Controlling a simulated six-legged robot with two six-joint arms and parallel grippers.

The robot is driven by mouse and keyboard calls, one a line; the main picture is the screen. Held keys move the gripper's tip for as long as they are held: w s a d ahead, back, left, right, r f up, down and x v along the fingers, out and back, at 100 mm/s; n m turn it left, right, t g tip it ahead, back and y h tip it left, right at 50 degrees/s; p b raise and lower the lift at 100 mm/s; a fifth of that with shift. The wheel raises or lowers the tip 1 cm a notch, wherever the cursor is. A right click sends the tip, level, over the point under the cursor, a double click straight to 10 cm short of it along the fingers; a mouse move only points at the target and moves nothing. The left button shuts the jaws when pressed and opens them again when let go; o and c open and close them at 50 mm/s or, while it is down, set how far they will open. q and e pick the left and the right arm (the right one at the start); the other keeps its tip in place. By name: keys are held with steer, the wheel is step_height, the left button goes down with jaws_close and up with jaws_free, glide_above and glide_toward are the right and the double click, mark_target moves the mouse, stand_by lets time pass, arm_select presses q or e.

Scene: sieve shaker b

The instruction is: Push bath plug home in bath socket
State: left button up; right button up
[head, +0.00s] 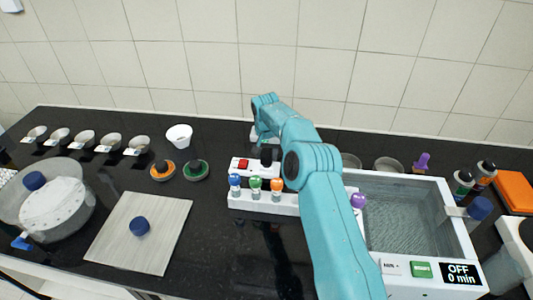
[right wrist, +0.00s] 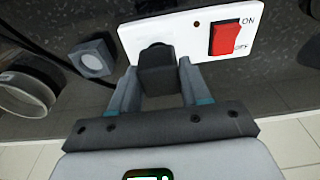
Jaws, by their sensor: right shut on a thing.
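My right gripper (right wrist: 157,78) has its two fingers on either side of a dark grey block-shaped plug, the bath plug (right wrist: 158,75), and is shut on it. The plug stands at the white socket panel (right wrist: 190,25), left of its red ON/OFF switch (right wrist: 225,39) in the right wrist view. The socket opening is hidden behind the plug, so I cannot tell how deep it sits. In the head view the panel's red switch (head: 243,164) shows left of the dark plug (head: 267,156), and my right arm covers much of the area. My left gripper is not in view.
A grey block with a round face (right wrist: 93,58) lies beside the panel. A rack with several coloured-knobbed pieces (head: 265,202) stands in front. The water bath (head: 455,210), its display reading OFF, is at right. A wooden board (head: 115,235) lies left.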

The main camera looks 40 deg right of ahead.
mark_target(266, 155)
steer(key=shift+f, duration=0.4)
steer(key=o, duration=1.1)
steer(key=shift+c, duration=0.2)
steer(key=shift+r, duration=0.1)
steer(key=shift+r+b, duration=0.25)
steer(key=shift+b, duration=0.1)
steer(key=r, duration=0.7)
steer(key=shift+s+a+r+b, duration=0.2)
steer(key=shift+s+a+b, duration=0.1)
steer(key=shift+a+b, duration=0.1)
step_height(266, 155, up, 8)
steer(key=p, duration=0.2)
steer(key=shift+s+a+r, duration=0.15)
steer(key=shift+s+a, duration=0.2)
